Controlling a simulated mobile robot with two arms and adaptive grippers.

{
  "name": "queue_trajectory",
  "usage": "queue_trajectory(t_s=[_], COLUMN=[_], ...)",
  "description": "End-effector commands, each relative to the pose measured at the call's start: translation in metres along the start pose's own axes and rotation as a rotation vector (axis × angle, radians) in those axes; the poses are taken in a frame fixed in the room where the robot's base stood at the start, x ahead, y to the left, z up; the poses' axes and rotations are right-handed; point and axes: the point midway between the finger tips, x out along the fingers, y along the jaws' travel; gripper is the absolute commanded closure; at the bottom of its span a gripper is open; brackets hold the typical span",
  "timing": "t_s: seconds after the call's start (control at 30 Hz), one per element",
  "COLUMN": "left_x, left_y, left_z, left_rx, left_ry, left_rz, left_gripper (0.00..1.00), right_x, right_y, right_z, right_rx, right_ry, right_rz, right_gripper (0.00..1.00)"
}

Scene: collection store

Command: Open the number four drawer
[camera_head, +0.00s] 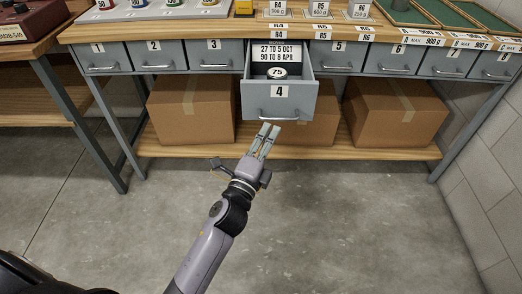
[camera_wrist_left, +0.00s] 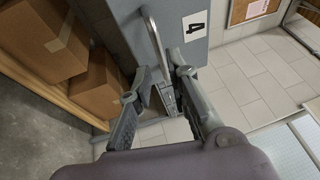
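The number four drawer (camera_head: 280,100) is a grey metal drawer pulled well out from the bench. Inside it are a round item marked 75 (camera_head: 277,72) and a printed card (camera_head: 277,54). Its bar handle (camera_head: 277,117) is on the front below the number 4. My left gripper (camera_head: 268,130) is just below and in front of the handle. In the left wrist view the drawer front (camera_wrist_left: 194,35) and handle (camera_wrist_left: 153,40) lie beyond the fingertips (camera_wrist_left: 158,80). The fingers stand apart with nothing visible held between them. My right gripper is not in view.
Closed drawers with numbers, such as drawer 3 (camera_head: 213,55) and drawer 5 (camera_head: 338,55), flank the open one. Cardboard boxes (camera_head: 190,110) (camera_head: 395,110) sit on the wooden lower shelf (camera_head: 330,152). The concrete floor (camera_head: 340,220) in front is clear. A block wall (camera_head: 490,170) is at right.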

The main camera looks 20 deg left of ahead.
Motion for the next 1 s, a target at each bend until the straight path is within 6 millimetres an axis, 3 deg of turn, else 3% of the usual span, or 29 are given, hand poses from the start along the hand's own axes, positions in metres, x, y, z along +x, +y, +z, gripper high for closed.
queue_trajectory(t_s=[0.1,0.33,1.0], left_x=[-0.024,-0.05,-0.056], left_y=[0.001,0.001,0.001], left_z=[0.0,0.0,0.002], left_rx=[-0.001,-0.001,-0.009], left_ry=[-0.002,-0.002,-0.007], left_rz=[0.003,0.002,0.006], left_gripper=[0.83,0.83,0.83], right_x=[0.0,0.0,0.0], right_y=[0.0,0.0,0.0], right_z=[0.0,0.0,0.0], right_rx=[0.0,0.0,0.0], right_ry=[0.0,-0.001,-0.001], right_rz=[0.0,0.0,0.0], right_gripper=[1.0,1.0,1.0])
